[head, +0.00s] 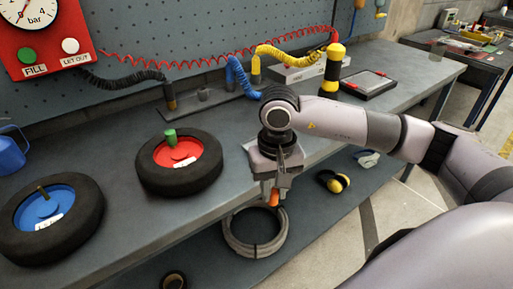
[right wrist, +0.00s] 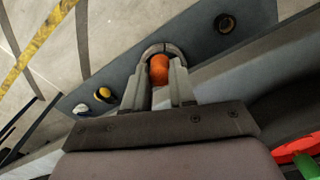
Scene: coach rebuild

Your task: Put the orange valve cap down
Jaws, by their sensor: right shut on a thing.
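The orange valve cap (head: 273,198) is between the fingertips of my right gripper (head: 272,190), which is shut on it. It also shows in the right wrist view (right wrist: 159,69), between the two fingers (right wrist: 159,84). In the head view the gripper points down near the front edge of the workbench (head: 221,189), above the level of the lower shelf. The cap appears to be held in the air, touching only the fingers. My left gripper is not in view.
A red-hubbed wheel (head: 180,161) with a green cap (head: 170,137) and a blue-hubbed wheel (head: 50,218) lie on the bench. A grey ring (head: 233,238) and yellow-black ear defenders (head: 332,181) lie on the lower shelf. Bare bench top lies right of the red-hubbed wheel.

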